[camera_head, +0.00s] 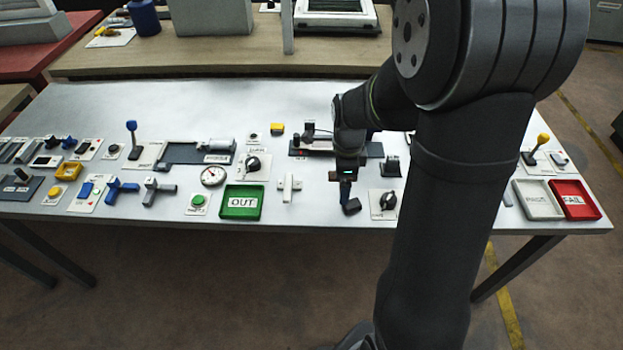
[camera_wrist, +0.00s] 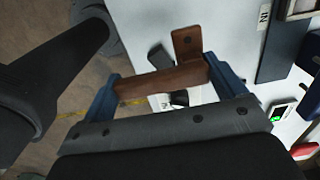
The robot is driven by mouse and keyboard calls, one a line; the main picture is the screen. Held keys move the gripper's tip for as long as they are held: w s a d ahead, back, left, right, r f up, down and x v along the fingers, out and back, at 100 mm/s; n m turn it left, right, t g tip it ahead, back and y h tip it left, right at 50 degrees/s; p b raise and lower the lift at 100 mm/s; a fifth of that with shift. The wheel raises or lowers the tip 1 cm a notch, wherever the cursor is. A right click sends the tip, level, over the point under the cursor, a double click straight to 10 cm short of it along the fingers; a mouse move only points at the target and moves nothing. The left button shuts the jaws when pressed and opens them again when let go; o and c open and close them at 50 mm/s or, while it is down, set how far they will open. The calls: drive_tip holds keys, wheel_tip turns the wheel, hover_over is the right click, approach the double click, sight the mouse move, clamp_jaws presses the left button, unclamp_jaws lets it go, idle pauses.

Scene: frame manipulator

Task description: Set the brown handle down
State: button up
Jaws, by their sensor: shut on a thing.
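The brown handle (camera_wrist: 160,83) lies crosswise between the two blue fingers of my gripper (camera_wrist: 163,78) in the wrist view. My gripper is shut on it, with one finger at each end of the bar. In the head view my gripper (camera_head: 347,196) points down near the front edge of the table (camera_head: 330,100), right of a white T-shaped handle. The brown handle cannot be made out there. I cannot tell whether it touches the table.
The white T-shaped handle (camera_head: 289,187) and green OUT tray (camera_head: 241,203) lie left of my gripper. A black knob on a white plate (camera_head: 384,204) is close on its right. White PASS (camera_head: 538,200) and red FAIL (camera_head: 575,200) trays stand far right. The table's front edge is near.

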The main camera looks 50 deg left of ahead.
drive_tip(key=s+a+f, duration=0.1)
drive_tip(key=a+f, duration=0.1)
drive_tip(key=a, duration=0.1)
drive_tip(key=s+a+f, duration=0.1)
drive_tip(key=a, duration=0.1)
drive_tip(key=shift+s+a+f, duration=0.1)
drive_tip(key=shift+s+f, duration=0.2)
drive_tip(key=shift+f, duration=1.95)
drive_tip(key=shift+f, duration=0.15)
drive_tip(key=o, duration=0.8)
wheel_tip(320, 180, up, 12)
drive_tip(key=shift+r, duration=0.2)
drive_tip(key=shift+f, duration=0.15)
